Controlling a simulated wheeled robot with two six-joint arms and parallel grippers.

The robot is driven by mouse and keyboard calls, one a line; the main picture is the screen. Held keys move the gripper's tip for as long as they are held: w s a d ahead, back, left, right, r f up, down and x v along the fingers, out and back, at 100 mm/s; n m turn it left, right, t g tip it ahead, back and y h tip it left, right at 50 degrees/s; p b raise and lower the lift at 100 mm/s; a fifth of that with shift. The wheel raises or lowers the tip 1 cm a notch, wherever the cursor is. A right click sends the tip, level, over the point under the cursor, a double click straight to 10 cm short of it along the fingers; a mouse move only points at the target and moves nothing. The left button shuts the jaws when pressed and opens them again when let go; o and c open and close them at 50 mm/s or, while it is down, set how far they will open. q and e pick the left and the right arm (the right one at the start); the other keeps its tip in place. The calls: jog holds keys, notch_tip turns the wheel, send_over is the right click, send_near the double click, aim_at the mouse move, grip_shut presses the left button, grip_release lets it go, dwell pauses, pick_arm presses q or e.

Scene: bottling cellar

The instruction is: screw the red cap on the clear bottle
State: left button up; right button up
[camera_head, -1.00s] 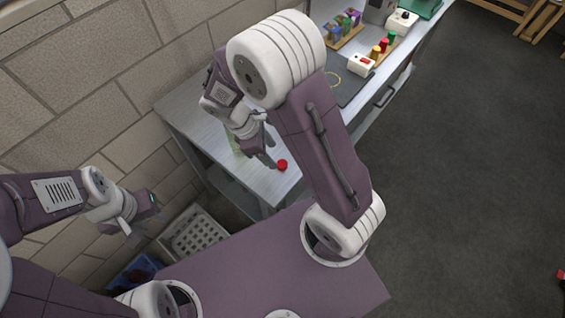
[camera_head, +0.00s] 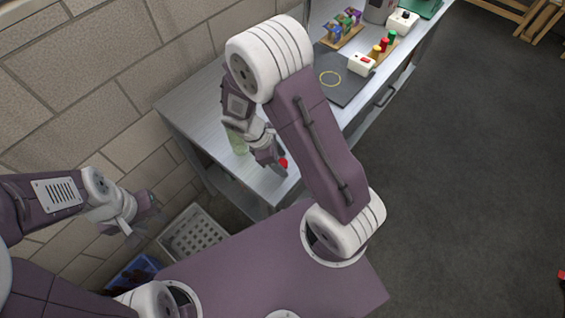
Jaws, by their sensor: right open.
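The small red cap (camera_head: 284,162) is near the front end of the grey workbench, partly hidden by my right gripper. My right gripper (camera_head: 279,164) is open, with its fingers at the cap; I cannot tell whether they touch it. A pale green, see-through bottle (camera_head: 238,144) stands on the bench just left of my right gripper, partly hidden by my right wrist. I take it to be the clear bottle; its top is hidden. My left gripper (camera_head: 145,217) hangs off the bench at the left, near the wall; its finger opening is unclear.
Farther along the bench (camera_head: 190,108) are a dark mat (camera_head: 350,92) with a yellow ring (camera_head: 330,78), a white box with a red switch (camera_head: 362,64) and racks of coloured items. A white crate (camera_head: 195,236) and a blue crate (camera_head: 135,272) are below, by the wall.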

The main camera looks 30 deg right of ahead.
aim_at(287, 162)
grip_shut()
jog(key=shift+r, duration=0.1)
jog(key=shift+r, duration=0.5)
notch_tip(287, 162, up, 3)
jog(key=shift+w+p, duration=0.1)
jog(key=shift+p, duration=0.25)
jog(key=s+d+r, duration=0.3)
jog(key=s+r, duration=0.4)
jog(key=s, duration=0.4)
jog(key=shift+s, duration=0.25)
